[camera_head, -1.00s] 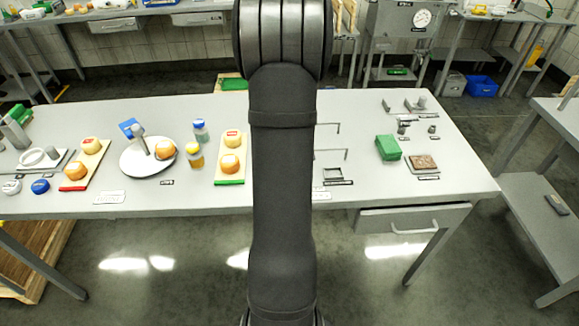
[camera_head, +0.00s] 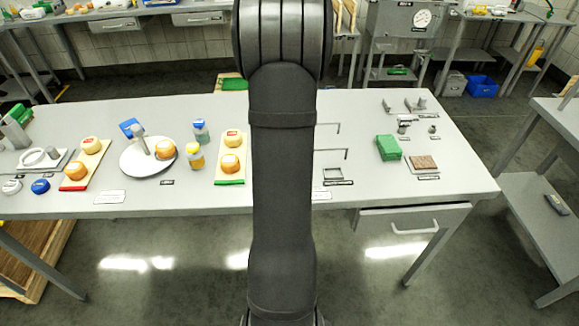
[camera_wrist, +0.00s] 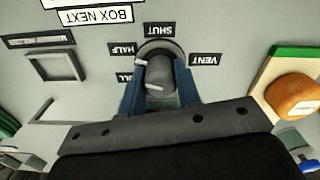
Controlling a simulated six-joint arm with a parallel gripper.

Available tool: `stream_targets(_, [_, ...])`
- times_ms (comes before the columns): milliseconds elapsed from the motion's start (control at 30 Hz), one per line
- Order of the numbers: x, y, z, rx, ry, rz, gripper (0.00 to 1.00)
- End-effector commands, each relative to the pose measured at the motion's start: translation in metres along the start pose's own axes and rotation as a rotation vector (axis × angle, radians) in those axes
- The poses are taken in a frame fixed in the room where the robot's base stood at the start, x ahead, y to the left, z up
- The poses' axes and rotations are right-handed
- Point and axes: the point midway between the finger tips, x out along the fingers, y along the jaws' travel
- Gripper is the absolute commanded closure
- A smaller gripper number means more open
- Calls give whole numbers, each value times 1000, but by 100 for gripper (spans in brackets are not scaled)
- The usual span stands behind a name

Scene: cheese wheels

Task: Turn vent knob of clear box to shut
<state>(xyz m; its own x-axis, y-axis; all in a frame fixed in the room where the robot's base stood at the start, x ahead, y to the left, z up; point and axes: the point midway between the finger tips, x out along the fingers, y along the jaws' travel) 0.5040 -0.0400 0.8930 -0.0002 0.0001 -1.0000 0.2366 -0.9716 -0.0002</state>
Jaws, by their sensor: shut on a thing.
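In the wrist view, the grey round vent knob (camera_wrist: 160,71) stands on a dark round base. My gripper (camera_wrist: 159,84) has its two blue fingers on either side of the knob and is shut on it. Small black labels around it read SHUT (camera_wrist: 160,29), HALF (camera_wrist: 122,49) and VENT (camera_wrist: 205,60); a fourth label (camera_wrist: 123,77) is partly covered by a finger. A white mark shows at the knob's left, near HALF, and another low on its side. Clear box walls cannot be made out. In the head view my arm hides the gripper and knob.
In the wrist view a square grey frame (camera_wrist: 55,67) lies left of the knob. A green-edged board with an orange cheese (camera_wrist: 294,96) lies to the right. In the head view a white plate (camera_head: 135,166) and bottles stand left of my arm, a green block (camera_head: 388,147) right.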

Motion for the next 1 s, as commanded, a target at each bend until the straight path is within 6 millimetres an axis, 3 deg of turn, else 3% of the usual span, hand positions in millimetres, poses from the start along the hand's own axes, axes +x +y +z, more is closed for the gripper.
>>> stream_targets(1000, [0,-1,-1,948,1,0,92])
